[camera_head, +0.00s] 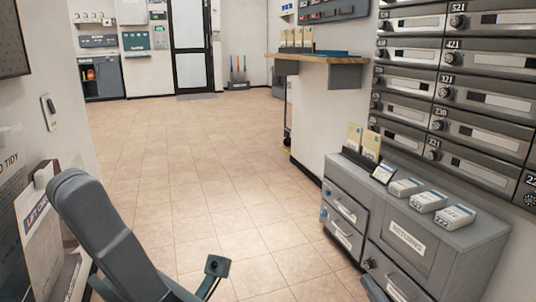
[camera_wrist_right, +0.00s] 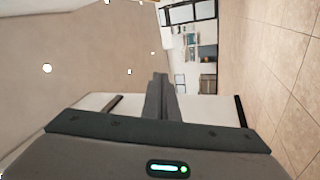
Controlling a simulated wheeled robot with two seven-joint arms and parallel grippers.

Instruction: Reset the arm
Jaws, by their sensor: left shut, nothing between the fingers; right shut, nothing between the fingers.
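My left arm (camera_head: 110,240) comes in at the lower left of the head view, its grey link slanting down to the right. A small dark part on a thin bracket (camera_head: 216,266), which looks like part of my left wrist, shows beside it. The left fingers are not visible in the head view. My right gripper (camera_wrist_right: 161,78) shows in the right wrist view, with its two dark fingers together and nothing between them. It points across the open room, clear of any surface.
A grey cabinet (camera_head: 408,240) with card boxes (camera_head: 428,201) on top stands at the right, below a wall of mailboxes (camera_head: 465,85). A wooden-topped counter (camera_head: 330,59) is behind it. A sign board (camera_head: 40,225) stands at the left. The tiled floor (camera_head: 200,150) between is clear.

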